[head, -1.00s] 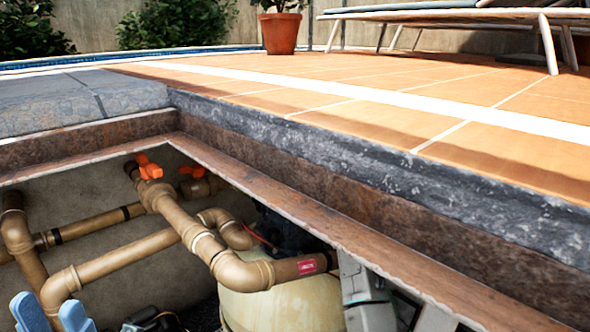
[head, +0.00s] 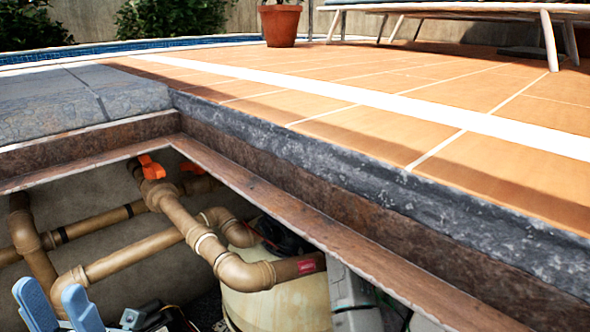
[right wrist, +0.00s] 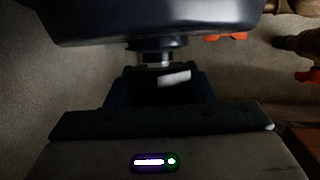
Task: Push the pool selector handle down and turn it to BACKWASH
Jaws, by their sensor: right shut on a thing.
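In the right wrist view my right gripper (right wrist: 160,88) is shut on a dark part, apparently the selector handle (right wrist: 160,100), under a large dark body (right wrist: 155,22). A pale patch shows between the fingers. The shade hides the handle's outline, and no BACKWASH label is readable.
Brown pipes (head: 130,255) and an orange valve handle (head: 151,168) fill the pit beside a cream tank (head: 275,308). The pit's rusty rim (head: 270,215) and stone edge overhang it. A plant pot (head: 281,25) and lounger (head: 470,8) stand on the tiles.

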